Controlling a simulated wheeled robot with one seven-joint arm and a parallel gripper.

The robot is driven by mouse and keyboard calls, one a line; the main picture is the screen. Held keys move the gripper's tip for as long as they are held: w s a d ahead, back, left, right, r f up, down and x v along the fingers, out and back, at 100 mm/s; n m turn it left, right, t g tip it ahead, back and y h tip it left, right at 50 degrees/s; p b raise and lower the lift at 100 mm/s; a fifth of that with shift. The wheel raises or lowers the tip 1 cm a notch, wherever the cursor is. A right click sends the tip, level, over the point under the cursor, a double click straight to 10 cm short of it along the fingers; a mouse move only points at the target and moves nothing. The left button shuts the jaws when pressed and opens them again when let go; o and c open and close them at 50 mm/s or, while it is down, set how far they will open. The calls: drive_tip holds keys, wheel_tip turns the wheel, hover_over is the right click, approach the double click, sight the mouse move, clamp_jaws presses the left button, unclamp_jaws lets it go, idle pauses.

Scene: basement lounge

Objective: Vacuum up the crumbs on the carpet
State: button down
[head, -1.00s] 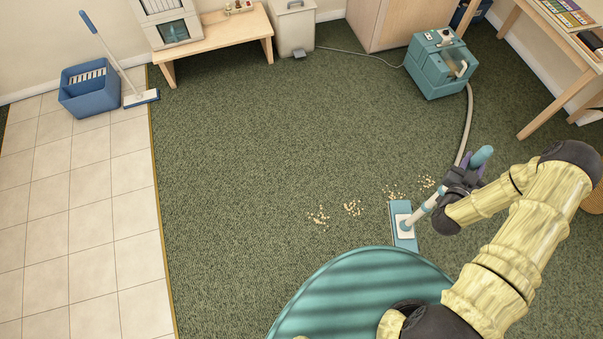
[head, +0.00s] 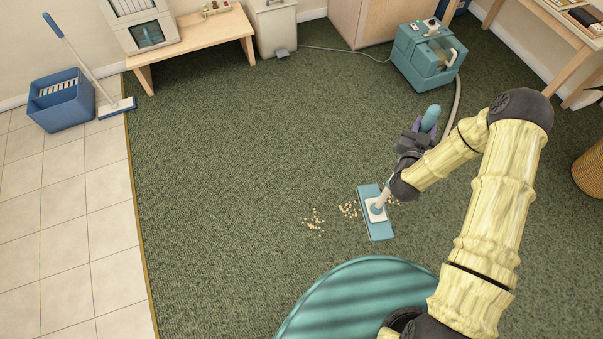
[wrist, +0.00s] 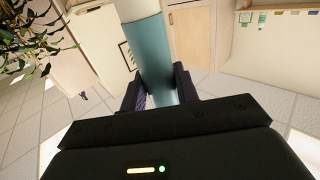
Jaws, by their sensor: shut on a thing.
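My gripper (head: 416,142) is shut on the vacuum wand, whose teal handle (head: 430,117) sticks up above it. The wrist view shows the teal and white wand (wrist: 150,55) between both fingers of the gripper (wrist: 160,88). The flat teal and white floor head (head: 375,222) rests on the green carpet. One crumb pile (head: 313,222) lies to its left, apart from it. A second pile (head: 348,209) lies right at its left edge. A few crumbs (head: 391,200) show at its right, partly hidden by my arm. The teal vacuum body (head: 428,60) stands at the back right with its grey hose (head: 455,107).
A grey cord (head: 345,50) runs along the back from the vacuum. A wooden bench (head: 205,30), a bin (head: 273,28) and a cabinet (head: 370,22) line the wall. A blue bucket (head: 62,100) and mop stand on the tiles at left. The carpet's middle is clear.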

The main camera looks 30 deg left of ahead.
drive_tip(key=s+a+f+n+y+b, duration=0.1)
drive_tip(key=s+a+f+b, duration=0.35)
drive_tip(key=a+b, duration=0.55)
drive_tip(key=s+a+f+n+y+b, duration=0.1)
drive_tip(key=s+a+f+y+b, duration=0.15)
drive_tip(key=a+f+b, duration=0.55)
drive_tip(key=s+a+f+b, duration=0.2)
drive_tip(key=s+a+b, duration=0.3)
drive_tip(key=b, duration=0.1)
drive_tip(key=s+a+f+n+g+y+b, duration=0.1)
drive_tip(key=s+a+f+b, duration=0.2)
drive_tip(key=s+a+b, duration=0.2)
drive_tip(key=s+a+f+y+b, duration=0.1)
drive_tip(key=s+a+f+b, duration=0.1)
drive_tip(key=s+a+b, duration=0.3)
drive_tip(key=s+b, duration=0.1)
drive_tip(key=b, duration=0.1)
drive_tip(key=shift+f+n+b, duration=0.25)
drive_tip(key=shift+n+b, duration=0.05)
drive_tip(key=shift+n, duration=0.1)
drive_tip(key=shift+w+y, duration=0.1)
drive_tip(key=shift+y, duration=0.15)
